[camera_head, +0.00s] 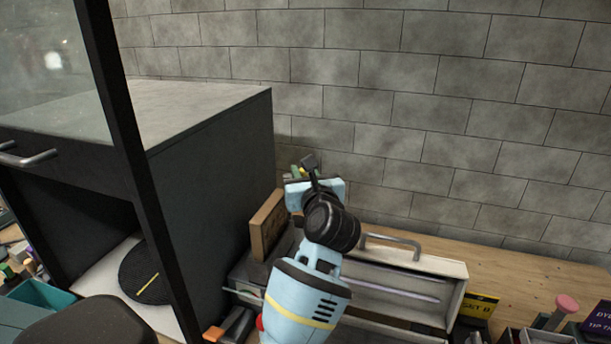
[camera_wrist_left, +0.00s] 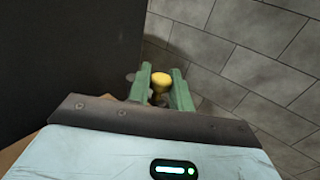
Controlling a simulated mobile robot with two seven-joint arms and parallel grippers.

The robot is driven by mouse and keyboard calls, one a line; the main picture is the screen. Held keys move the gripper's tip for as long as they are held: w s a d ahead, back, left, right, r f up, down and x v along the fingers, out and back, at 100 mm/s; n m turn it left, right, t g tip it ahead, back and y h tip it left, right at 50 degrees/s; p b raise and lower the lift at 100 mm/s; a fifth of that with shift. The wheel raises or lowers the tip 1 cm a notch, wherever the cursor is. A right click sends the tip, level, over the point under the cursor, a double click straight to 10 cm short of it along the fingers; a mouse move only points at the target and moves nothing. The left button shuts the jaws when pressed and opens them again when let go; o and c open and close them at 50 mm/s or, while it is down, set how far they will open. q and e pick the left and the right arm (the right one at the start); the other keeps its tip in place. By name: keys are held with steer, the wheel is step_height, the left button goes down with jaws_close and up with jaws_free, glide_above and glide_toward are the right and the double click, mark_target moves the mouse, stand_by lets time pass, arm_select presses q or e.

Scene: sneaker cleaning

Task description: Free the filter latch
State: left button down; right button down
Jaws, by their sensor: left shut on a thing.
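My left gripper (camera_wrist_left: 160,88) has two green fingers shut on a small yellow round-topped knob (camera_wrist_left: 161,79) in the left wrist view. Below the knob a darker stem shows between the fingers; what it joins to is hidden. In the head view my left gripper (camera_head: 297,173) is small and mostly hidden behind my light-blue wrist, near the wall and right of the dark cabinet. I cannot make out a filter latch as such, or tell whether the knob is part of one. My right gripper is not in view.
A dark cabinet (camera_head: 215,165) stands left of my arm. A grey tiled wall (camera_head: 440,100) is behind. An open metal toolbox (camera_head: 400,290) with a handle and a wooden block (camera_head: 267,225) sit by my forearm. The wooden bench (camera_head: 530,280) has free room at right.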

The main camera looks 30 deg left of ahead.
arm_select(q)
steer(key=shift+w+f+n+g+y+b, duration=0.2)
steer(key=shift+n+g+y+b, duration=0.25)
steer(key=shift+g, duration=0.1)
steer(key=shift+w+f+n+g+y+b, duration=0.2)
steer(key=shift+n+g+y+b, duration=0.1)
steer(key=shift+n+g+y, duration=0.2)
steer(key=shift+a+r+n+g, duration=0.1)
steer(key=shift+r+n+g, duration=0.15)
steer(key=shift+g, duration=0.2)
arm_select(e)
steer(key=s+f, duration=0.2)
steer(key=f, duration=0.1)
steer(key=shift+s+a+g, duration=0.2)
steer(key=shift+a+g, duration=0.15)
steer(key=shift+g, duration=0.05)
arm_select(q)
steer(key=shift+r, duration=0.1)
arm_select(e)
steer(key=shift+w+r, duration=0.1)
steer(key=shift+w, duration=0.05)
arm_select(q)
steer(key=c, duration=1.3)
jaws_free()
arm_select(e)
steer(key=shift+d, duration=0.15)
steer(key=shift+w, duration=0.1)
